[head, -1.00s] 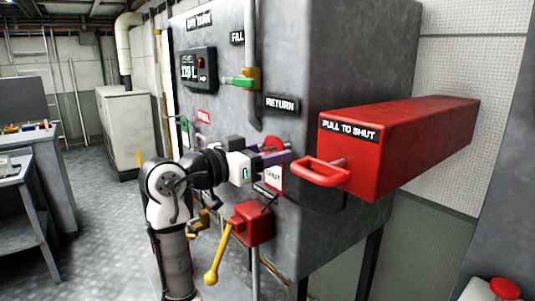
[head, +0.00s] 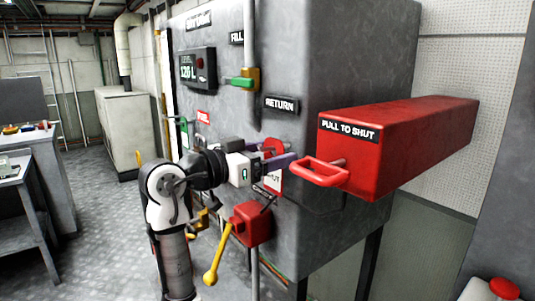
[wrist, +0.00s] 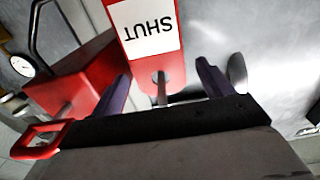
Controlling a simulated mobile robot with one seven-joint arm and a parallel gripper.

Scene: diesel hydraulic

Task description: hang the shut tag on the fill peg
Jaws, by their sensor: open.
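The shut tag is a red plate with a white label reading SHUT. In the head view the tag (head: 273,182) is against the grey tank's front, partly hidden by my gripper (head: 284,153). In the wrist view the tag (wrist: 150,35) shows upside down, with a thin peg (wrist: 161,88) at the hole in its end. My gripper (wrist: 163,74) is open, with one purple finger on each side of the tag's holed end. The fingers look clear of the tag's edges. I cannot tell a peg by the FILL label (head: 237,38) in the head view.
A red PULL TO SHUT box (head: 390,145) with a red handle (head: 318,174) juts out just right of my fingers. Below is a red block (head: 252,222) with a yellow lever (head: 216,262). The RETURN label (head: 281,104) and a green-handled valve (head: 243,82) are above.

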